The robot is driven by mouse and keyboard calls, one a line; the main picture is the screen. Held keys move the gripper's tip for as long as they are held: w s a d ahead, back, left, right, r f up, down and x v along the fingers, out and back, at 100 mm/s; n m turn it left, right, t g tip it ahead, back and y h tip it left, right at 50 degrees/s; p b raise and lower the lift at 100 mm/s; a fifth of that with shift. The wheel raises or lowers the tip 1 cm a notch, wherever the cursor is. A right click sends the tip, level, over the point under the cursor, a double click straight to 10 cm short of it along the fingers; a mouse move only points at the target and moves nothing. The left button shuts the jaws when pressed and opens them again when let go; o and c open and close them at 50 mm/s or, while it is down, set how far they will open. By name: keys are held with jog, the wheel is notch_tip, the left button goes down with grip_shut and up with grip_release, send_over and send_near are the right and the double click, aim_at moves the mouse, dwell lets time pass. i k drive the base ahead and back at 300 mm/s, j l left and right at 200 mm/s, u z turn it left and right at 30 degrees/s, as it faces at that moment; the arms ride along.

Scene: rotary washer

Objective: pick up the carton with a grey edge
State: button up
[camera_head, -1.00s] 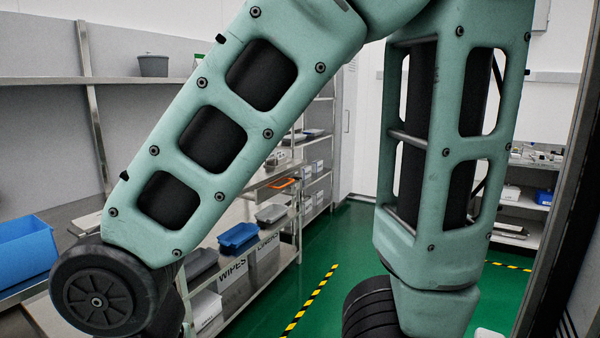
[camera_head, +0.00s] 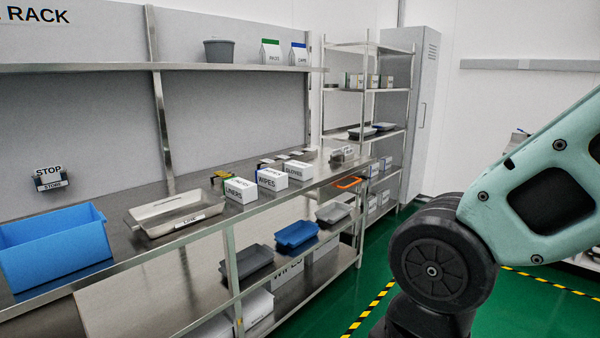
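Three white cartons stand in a row on the metal bench. The nearest (camera_head: 240,190) has a green edge and reads LINERS. The middle one (camera_head: 272,179) has a blue edge and reads WIPES. The farthest carton (camera_head: 298,170) has a dark or greyish edge, too small to tell for sure. Two more cartons stand on the upper shelf, one with a green top (camera_head: 271,53) and one with a blue top (camera_head: 299,55). My arm crosses the right side, and my gripper is not in view.
A blue bin (camera_head: 55,250) and a light tray (camera_head: 172,212) sit on the bench to the left. A blue tray (camera_head: 297,235) and grey trays are on the lower shelf. A grey tub (camera_head: 218,51) stands on the upper shelf. Green floor shows at the right.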

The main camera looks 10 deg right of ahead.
aim_at(300, 171)
jog(key=i+l+u, duration=0.1)
jog(key=i, duration=0.45)
jog(key=i+l+u, duration=0.1)
jog(key=i+l, duration=0.2)
jog(key=i, duration=0.3)
jog(key=i+l+u, duration=0.1)
jog(key=i+l, duration=0.15)
jog(key=i, duration=0.3)
jog(key=i+l, duration=0.25)
jog(key=i, duration=0.3)
jog(key=i+l+u, duration=0.15)
jog(key=i+l, duration=0.15)
jog(key=i, duration=0.25)
jog(key=i+l+u, duration=0.1)
jog(key=i+l, duration=0.25)
jog(key=i, duration=0.15)
